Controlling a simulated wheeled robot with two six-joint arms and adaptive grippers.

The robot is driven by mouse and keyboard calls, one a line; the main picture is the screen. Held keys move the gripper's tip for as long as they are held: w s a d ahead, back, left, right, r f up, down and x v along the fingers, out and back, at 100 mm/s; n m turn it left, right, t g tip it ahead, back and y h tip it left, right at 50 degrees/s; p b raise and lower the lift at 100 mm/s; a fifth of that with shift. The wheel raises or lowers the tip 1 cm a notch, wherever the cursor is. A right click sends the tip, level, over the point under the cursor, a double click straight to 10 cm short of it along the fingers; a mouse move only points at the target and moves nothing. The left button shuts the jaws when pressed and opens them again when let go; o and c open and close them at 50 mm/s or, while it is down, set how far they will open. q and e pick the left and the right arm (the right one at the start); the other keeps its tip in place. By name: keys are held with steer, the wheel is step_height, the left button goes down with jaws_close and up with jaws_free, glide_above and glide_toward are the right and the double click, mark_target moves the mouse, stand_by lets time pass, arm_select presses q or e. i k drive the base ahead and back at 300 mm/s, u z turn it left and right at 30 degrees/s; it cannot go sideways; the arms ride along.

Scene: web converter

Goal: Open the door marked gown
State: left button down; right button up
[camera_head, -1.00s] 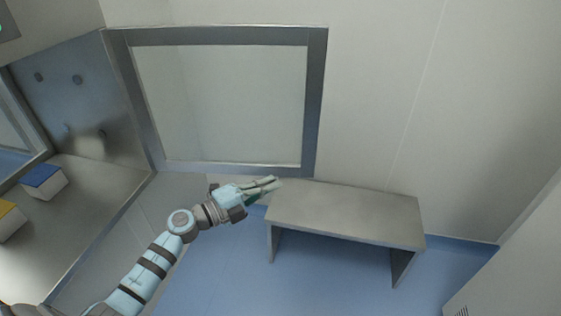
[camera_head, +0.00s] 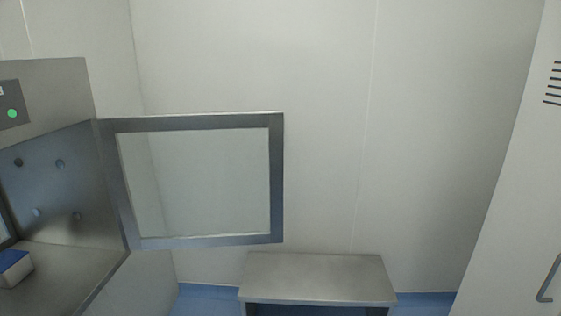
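At the right edge is a tall white door or locker front (camera_head: 515,200) with dark vent slots and a grey handle (camera_head: 548,280). No gown label shows on it either. Neither of my grippers is in view now.
A blue-topped box (camera_head: 14,268) sits inside the cabinet at the left. A green light (camera_head: 12,113) shows on the cabinet panel. Blue floor shows beside the bench.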

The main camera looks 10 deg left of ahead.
mark_target(109, 127)
steer(key=z, duration=1.2)
steer(key=i, duration=1.1)
steer(key=u, duration=0.6)
steer(key=i, duration=0.75)
steer(key=u, duration=0.85)
